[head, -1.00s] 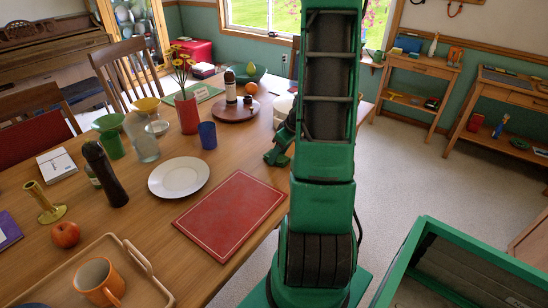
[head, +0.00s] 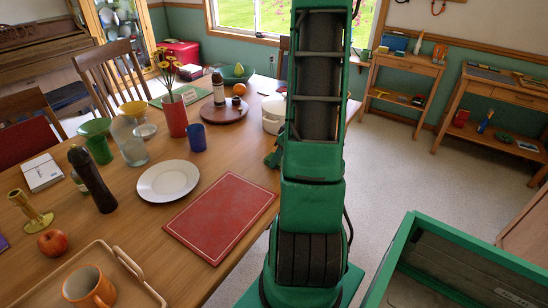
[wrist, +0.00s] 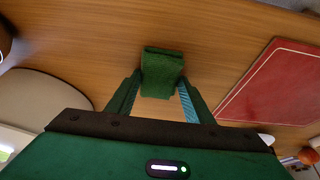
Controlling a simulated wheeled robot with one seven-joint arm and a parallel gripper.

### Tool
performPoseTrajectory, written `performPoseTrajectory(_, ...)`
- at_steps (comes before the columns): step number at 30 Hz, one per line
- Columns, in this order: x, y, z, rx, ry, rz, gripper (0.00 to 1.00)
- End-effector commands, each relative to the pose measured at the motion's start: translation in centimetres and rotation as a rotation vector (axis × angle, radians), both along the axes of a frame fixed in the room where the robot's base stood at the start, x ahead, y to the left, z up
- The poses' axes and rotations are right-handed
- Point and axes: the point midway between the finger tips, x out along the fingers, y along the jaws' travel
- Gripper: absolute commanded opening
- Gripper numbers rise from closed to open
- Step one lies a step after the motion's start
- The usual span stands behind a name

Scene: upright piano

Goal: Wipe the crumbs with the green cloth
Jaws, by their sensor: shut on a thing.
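In the wrist view the green cloth (wrist: 162,70) is a small folded block between the fingertips of my gripper (wrist: 160,88). The gripper is shut on it and holds it over the wooden table (wrist: 110,45); I cannot tell whether the cloth touches the wood. In the head view my upright arm hides the cloth and most of the gripper. I cannot make out any crumbs in either view.
A red placemat (head: 222,216) lies near the table edge, with a white plate (head: 168,181) left of it. A blue cup (head: 197,137), red vase (head: 173,115), dark bottle (head: 93,180) and white pot (head: 273,114) stand around. Bare wood surrounds the cloth.

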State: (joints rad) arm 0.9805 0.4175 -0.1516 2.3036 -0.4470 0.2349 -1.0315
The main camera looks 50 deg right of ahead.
Motion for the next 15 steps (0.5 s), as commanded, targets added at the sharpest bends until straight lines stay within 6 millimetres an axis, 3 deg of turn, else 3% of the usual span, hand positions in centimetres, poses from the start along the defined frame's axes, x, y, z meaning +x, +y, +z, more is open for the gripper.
performPoseTrajectory(15,-3.7,-0.2,-0.4,0.002,0.004,-0.002,0.29)
